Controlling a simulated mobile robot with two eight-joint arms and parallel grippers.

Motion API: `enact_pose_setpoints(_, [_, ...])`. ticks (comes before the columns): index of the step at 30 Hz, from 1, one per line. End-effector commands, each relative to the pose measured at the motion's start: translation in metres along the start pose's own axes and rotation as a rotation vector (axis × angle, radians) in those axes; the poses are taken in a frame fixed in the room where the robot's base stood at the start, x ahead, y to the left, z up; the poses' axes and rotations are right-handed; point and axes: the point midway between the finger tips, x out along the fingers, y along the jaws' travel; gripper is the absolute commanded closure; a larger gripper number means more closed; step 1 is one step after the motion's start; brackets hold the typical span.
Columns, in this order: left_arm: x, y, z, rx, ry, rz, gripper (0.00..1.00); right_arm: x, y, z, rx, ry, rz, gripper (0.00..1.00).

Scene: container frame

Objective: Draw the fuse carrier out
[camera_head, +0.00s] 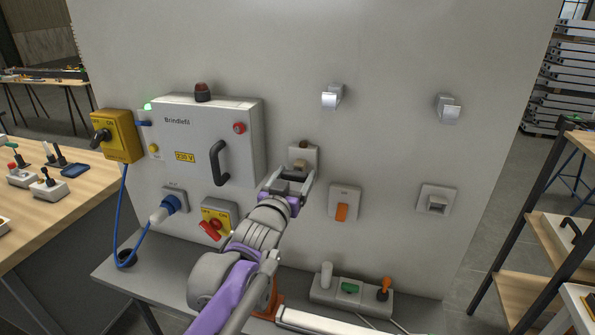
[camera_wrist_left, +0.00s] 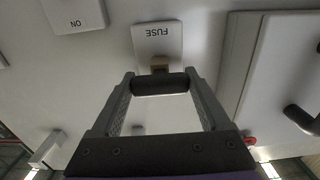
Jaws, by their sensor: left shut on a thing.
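The fuse holder is a pale plate (camera_head: 303,152) on the grey panel, right of the Brindlefil box. In the left wrist view the plate, marked FUSE (camera_wrist_left: 157,35), has a tan block (camera_wrist_left: 159,64) at its edge. The fuse carrier shows as a dark rounded bar (camera_wrist_left: 160,84) in front of that block. My left gripper (camera_head: 290,177) is in front of the holder, its two fingers shut on the ends of the bar. Whether the tan block still sits in the plate's slot I cannot tell. My right gripper is not in view.
The Brindlefil box (camera_head: 213,135) with a black handle (camera_head: 221,163) stands out close to the left. A red-handled yellow switch (camera_head: 216,219) is left of my arm. An orange rocker switch (camera_head: 342,211) is to the right. A ledge (camera_head: 125,273) with a control block (camera_head: 350,290) lies below.

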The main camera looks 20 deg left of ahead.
Motion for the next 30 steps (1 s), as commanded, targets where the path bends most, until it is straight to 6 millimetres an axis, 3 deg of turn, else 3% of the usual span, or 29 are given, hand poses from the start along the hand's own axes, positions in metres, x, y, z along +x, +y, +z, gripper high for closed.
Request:
enact_pose_setpoints(8, [-0.004, 0.000, 0.001, 0.000, -0.001, 0.000, 1.00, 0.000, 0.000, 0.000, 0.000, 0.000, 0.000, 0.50])
enact_pose_setpoints(9, [-0.004, 0.000, 0.001, 0.000, -0.002, 0.000, 0.15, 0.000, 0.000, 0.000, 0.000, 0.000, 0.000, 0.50])
enact_pose_setpoints(12, [-0.003, 0.000, 0.001, 0.000, -0.001, 0.000, 0.00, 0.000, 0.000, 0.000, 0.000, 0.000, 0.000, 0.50])
enact_pose_setpoints(22, [-0.009, 0.000, 0.001, 0.000, 0.000, 0.000, 0.00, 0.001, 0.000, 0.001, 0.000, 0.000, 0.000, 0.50])
enact_pose_setpoints(30, [-0.053, 0.000, 0.001, 0.000, 0.000, -0.001, 0.00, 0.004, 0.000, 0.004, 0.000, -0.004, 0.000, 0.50])
